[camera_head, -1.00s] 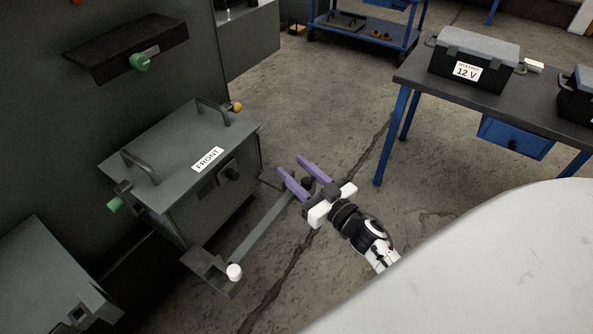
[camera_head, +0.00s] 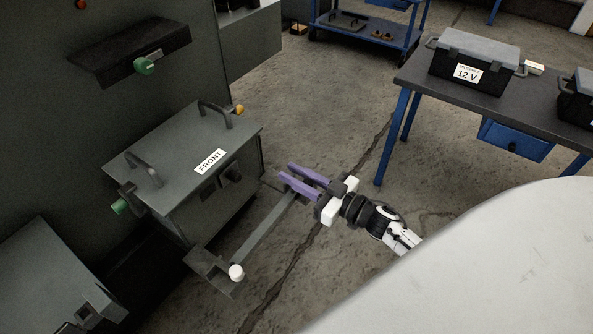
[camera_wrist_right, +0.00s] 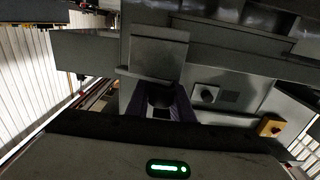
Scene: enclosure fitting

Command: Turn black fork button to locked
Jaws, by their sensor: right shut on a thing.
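My right gripper (camera_head: 286,173) has purple fingers and reaches in from the right, at the far end of a grey fork bar (camera_head: 264,229) low in front of the grey FRONT box. In the right wrist view the purple fingers sit either side of a dark round knob (camera_wrist_right: 161,97), which I take to be the black fork button, and are shut on it. In the head view the fingers hide this button. A white button (camera_head: 236,272) stands on the fork's near end. Any lock marking is too small to read. My left gripper is not in view.
The grey FRONT box (camera_head: 180,162) has two handles on top, a black knob (camera_head: 232,173) on its face and a green knob (camera_head: 121,206) at its left. A workbench (camera_head: 415,76) with black cases stands at the right. Open floor lies between.

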